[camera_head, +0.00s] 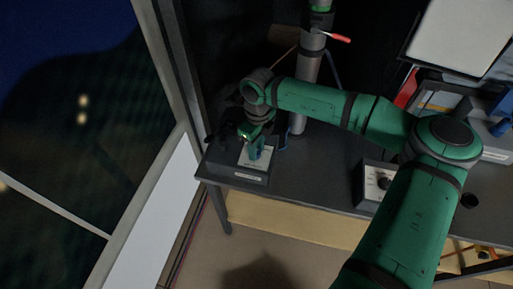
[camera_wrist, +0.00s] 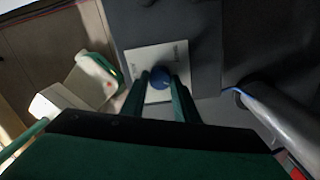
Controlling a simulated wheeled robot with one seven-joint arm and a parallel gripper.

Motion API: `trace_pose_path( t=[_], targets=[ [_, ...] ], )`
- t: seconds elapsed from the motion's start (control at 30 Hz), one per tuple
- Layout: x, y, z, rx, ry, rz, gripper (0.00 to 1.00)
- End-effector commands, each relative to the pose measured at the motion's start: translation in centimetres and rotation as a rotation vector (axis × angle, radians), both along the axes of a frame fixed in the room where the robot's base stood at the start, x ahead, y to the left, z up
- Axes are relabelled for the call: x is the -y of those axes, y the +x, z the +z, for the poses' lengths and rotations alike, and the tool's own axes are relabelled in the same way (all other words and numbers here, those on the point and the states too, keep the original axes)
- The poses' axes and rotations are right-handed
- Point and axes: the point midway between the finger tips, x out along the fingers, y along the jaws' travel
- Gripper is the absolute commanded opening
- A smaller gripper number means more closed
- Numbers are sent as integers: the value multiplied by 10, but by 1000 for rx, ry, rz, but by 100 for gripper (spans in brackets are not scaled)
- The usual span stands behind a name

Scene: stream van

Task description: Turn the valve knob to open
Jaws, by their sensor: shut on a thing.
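The blue valve knob (camera_wrist: 161,77) stands on a light square plate (camera_wrist: 135,58) in the wrist view. My gripper (camera_wrist: 161,82) has its two green fingers on either side of the knob, shut on it. In the head view my gripper (camera_head: 256,148) reaches down onto the control box (camera_head: 243,176) at the left end of the dark table. The plate's lettering is too small to read. My fingers hide most of the knob in the head view, and I cannot tell its turn angle.
A grey vertical pipe (camera_head: 307,70) with a red lever (camera_head: 333,37) rises behind the box. A second box with a dial (camera_head: 377,184) sits to the right on the table (camera_head: 315,180). A window frame and white panel (camera_head: 165,225) border the left side.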

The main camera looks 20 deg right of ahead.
Motion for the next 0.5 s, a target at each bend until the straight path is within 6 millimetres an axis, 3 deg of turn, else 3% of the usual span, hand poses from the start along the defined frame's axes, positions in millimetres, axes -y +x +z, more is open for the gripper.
trace_pose_path(
  t=[0.5],
  targets=[
    [-1, 0, 1, 2, 1, -259, 5]
  ],
)
